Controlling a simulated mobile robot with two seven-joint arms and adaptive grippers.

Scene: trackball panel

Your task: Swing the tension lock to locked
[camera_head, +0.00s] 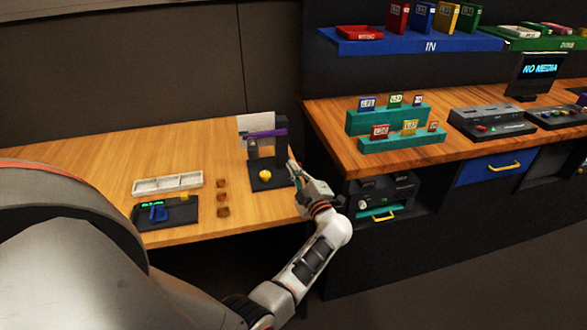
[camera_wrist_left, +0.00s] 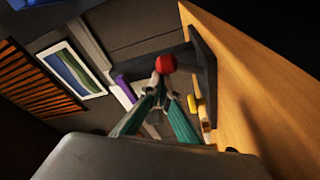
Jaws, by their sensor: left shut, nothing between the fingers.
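The black panel stand (camera_head: 281,142) stands near the right edge of the wooden table, with a yellow ball (camera_head: 265,176) on its base and a purple bar (camera_head: 266,134) across it. In the left wrist view a red knob (camera_wrist_left: 165,64) sits straight ahead of the fingertips; it may be the tension lock's handle, but no lock marking is readable. My left gripper (camera_head: 293,166) is at the right side of the stand. In the left wrist view its teal fingers (camera_wrist_left: 162,93) are shut and empty, close to the red knob; I cannot tell whether they touch it.
On the wooden table (camera_head: 190,148) are a white tray (camera_head: 167,184), a black tray with a blue item (camera_head: 158,213) and several small brown blocks (camera_head: 223,198). A second bench (camera_head: 335,130) with teal racks stands close on the right, beyond a narrow gap.

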